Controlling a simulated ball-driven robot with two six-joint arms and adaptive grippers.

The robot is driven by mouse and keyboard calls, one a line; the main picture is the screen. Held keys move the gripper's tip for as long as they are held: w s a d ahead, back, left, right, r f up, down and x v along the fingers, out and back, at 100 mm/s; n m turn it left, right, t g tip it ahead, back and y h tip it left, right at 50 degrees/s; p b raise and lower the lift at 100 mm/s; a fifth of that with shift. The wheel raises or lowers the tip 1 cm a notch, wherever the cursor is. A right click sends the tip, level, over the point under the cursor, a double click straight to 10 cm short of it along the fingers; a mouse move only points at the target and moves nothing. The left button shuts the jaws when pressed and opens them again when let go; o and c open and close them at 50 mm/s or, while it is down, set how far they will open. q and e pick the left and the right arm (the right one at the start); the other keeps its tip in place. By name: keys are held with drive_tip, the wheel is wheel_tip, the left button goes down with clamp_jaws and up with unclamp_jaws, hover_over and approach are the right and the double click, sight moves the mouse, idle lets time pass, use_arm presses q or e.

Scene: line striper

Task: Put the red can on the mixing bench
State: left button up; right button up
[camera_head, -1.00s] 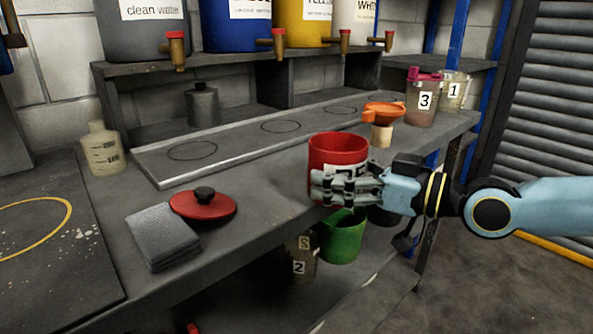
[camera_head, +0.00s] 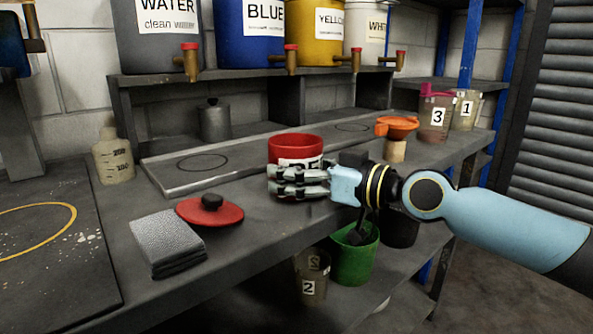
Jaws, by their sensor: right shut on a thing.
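The red can (camera_head: 296,142) with a white label is upright in my right gripper (camera_head: 293,185), whose fingers are closed around its front side. The can is over the grey bench (camera_head: 252,232), near the long tray with ring marks (camera_head: 171,184), and hides part of that tray. Its bottom is hidden by the fingers, so I cannot tell whether it touches the bench. My left gripper is not in view.
A red lid (camera_head: 222,215) and a folded grey cloth (camera_head: 165,240) lie left of the can. An orange funnel (camera_head: 397,124) and cups (camera_head: 437,116) stand to the right. Taps (camera_head: 291,58) overhang the back. A green bucket (camera_head: 354,258) is below.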

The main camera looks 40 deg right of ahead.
drive_tip(key=o, duration=1.6)
drive_tip(key=shift+r, duration=0.1)
drive_tip(key=p+v, duration=0.5)
drive_tip(key=v, duration=0.7)
